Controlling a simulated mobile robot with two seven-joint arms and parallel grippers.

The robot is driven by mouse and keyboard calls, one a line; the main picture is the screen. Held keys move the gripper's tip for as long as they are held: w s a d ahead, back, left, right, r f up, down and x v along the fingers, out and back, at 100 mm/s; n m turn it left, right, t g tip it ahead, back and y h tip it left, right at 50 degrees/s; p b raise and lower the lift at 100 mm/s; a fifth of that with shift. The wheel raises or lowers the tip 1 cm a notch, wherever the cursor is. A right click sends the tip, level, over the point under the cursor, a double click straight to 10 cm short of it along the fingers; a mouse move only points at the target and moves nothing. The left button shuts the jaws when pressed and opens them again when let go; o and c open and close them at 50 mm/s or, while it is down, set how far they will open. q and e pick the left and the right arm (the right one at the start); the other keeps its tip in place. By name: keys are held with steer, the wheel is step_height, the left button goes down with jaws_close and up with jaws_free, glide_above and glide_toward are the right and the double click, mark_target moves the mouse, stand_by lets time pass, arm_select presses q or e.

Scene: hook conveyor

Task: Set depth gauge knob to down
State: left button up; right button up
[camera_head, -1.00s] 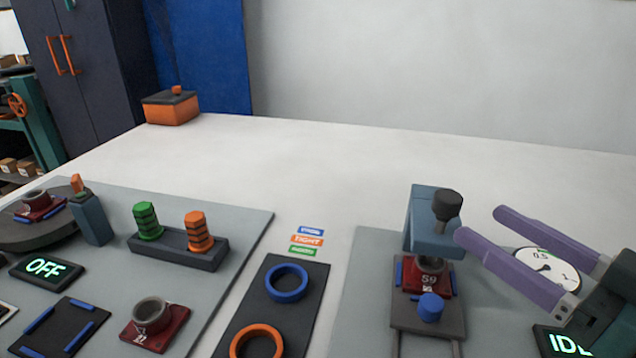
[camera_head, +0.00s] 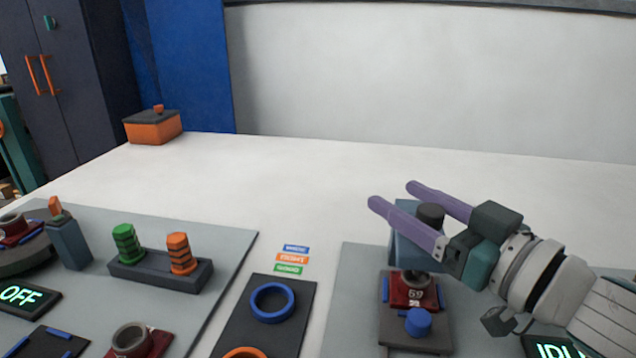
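The dark round knob (camera_head: 431,212) stands on top of the blue-grey gauge stand (camera_head: 405,248), at the right of the camera_head view. My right gripper (camera_head: 394,194) reaches in from the right, and its two purple fingers are apart. The knob shows between the fingers, the near one crossing in front of its lower part. I cannot tell whether either finger touches it. Below the stand sits a red part marked 59 (camera_head: 413,291) with a grey ring on top, partly hidden. A blue knob (camera_head: 418,322) is in front. The dial is hidden behind my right arm. My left gripper is not in view.
A dark tray with a blue ring (camera_head: 272,302) and an orange ring (camera_head: 245,352) lies left of the stand. Green (camera_head: 126,243) and orange (camera_head: 181,254) pegs stand further left. An IDLE display (camera_head: 555,347) is partly covered at lower right.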

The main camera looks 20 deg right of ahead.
jaws_close()
stand_by(0.3)
stand_by(0.9)
